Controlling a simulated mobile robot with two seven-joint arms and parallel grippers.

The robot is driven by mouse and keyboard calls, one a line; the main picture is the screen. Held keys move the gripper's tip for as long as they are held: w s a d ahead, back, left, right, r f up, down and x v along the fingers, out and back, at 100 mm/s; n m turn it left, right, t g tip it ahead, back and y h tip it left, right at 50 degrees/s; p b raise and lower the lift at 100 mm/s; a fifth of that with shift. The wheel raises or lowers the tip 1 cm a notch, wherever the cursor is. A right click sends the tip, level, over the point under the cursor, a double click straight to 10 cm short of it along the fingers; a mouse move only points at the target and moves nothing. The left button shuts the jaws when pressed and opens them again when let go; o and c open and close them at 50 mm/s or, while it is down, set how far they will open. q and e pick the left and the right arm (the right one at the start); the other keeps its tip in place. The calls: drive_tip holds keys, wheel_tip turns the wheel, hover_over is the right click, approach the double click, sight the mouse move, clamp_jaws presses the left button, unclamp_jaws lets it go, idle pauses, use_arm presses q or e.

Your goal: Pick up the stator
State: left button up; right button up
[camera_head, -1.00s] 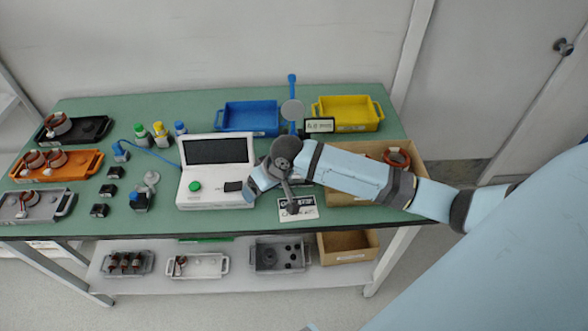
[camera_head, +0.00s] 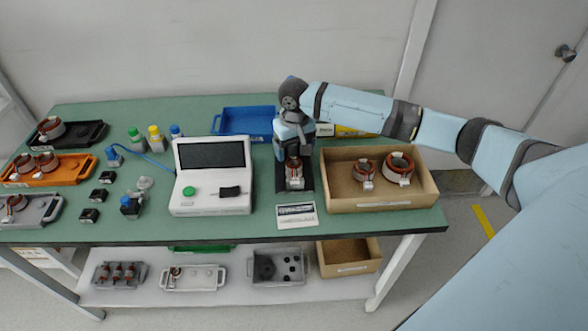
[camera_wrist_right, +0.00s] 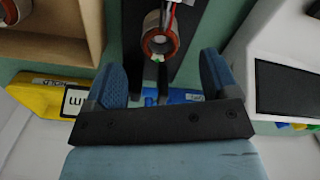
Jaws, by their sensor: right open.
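A copper-and-white stator (camera_head: 294,174) sits on a narrow black base (camera_head: 307,180) between the white tester and the cardboard-brown box. In the right wrist view the stator (camera_wrist_right: 160,40) appears as a reddish ring with white and red wires, just beyond the fingers. My right gripper (camera_head: 293,152) is over the back side of the stator, its arm reaching in from the right. In the wrist view the gripper (camera_wrist_right: 163,78) is open, with its two blue fingers wide apart and nothing between them. My left gripper is not in view.
The white tester (camera_head: 213,178) with a green button stands left of the stator. The brown box (camera_head: 380,204) on the right holds two more stators. A white label card (camera_head: 297,215) lies in front.

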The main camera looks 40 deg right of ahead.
sight(294, 163)
drive_tip(key=shift+w+d+f, duration=0.1)
drive_tip(key=shift+w+f, duration=0.05)
drive_tip(key=shift+f, duration=2.95)
drive_tip(key=shift+c, duration=0.4)
drive_tip(key=c, duration=1.1)
drive_tip(key=shift+o, duration=0.2)
drive_tip(key=shift+r, duration=0.1)
